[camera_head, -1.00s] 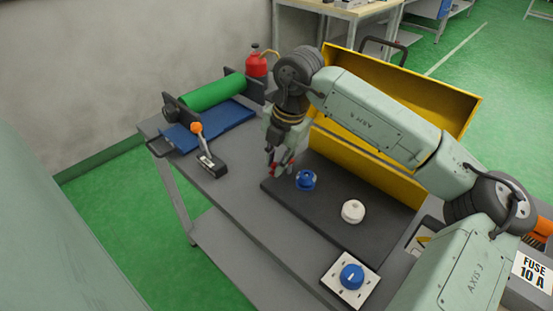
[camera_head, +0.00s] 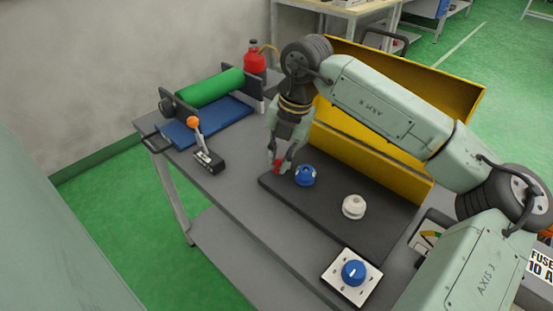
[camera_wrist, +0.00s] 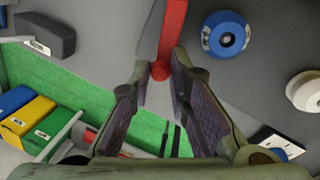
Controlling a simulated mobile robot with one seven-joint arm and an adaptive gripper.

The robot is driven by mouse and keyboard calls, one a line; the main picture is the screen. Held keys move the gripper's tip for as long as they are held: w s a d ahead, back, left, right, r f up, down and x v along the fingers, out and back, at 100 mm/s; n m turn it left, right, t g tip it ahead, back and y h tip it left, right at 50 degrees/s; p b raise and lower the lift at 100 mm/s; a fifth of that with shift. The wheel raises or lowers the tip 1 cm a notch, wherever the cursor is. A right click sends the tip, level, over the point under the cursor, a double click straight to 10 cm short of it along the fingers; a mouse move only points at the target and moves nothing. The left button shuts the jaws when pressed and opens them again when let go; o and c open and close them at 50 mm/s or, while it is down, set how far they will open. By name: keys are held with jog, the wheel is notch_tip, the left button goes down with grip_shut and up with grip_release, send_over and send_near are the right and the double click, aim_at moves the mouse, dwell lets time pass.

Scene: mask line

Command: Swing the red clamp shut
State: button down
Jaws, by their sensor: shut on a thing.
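The red clamp (camera_head: 279,167) is a small red part at the left end of the dark grey board, mostly hidden by my fingers in the head view. In the wrist view its red arm (camera_wrist: 174,28) runs down from the top edge to a rounded red end between my fingertips. My gripper (camera_head: 281,165) points down over the board beside the blue round part. In the wrist view my gripper (camera_wrist: 160,70) is shut on that rounded end. The clamp's base and hinge are hidden.
On the dark board (camera_head: 375,222) stand a blue round part (camera_head: 305,176) and a white one (camera_head: 353,207). A yellow panel (camera_head: 365,165) rises behind. An orange-knobbed lever (camera_head: 193,122), green roller (camera_head: 210,88) and blue mat (camera_head: 210,122) lie left. A blue-knob switch (camera_head: 353,272) is in front.

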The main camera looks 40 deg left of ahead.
jog(key=n, duration=0.1)
jog(key=d+n+b, duration=0.1)
jog(key=n+b, duration=0.1)
jog(key=shift+w+d+f+n+g, duration=0.1)
jog(key=shift+w+d+n+g, duration=0.2)
jog(key=shift+w+n, duration=0.1)
jog(key=n, duration=0.1)
jog(key=w+d+n, duration=0.1)
jog(key=n, duration=0.1)
jog(key=shift+d+n+h, duration=0.1)
jog(key=shift+n+h, duration=0.2)
jog(key=shift+h, duration=0.1)
jog(key=n, duration=0.1)
jog(key=w+n, duration=0.1)
jog(key=n, duration=0.1)
jog(key=shift+w+d+n+g+h, duration=0.2)
jog(key=shift+d+n+g+h, duration=0.1)
jog(key=shift+d+g, duration=0.1)
jog(key=shift+w+d+n+h, duration=0.15)
jog(key=shift+w+n, duration=0.3)
jog(key=shift+n, duration=0.65)
jog(key=shift+w+n+h, duration=0.25)
jog(key=shift+w+n, duration=0.2)
jog(key=shift+n, duration=0.65)
jog(key=c, duration=1.5)
grip_release()
jog(key=shift+w+r, duration=0.1)
jog(key=shift+r, duration=0.1)
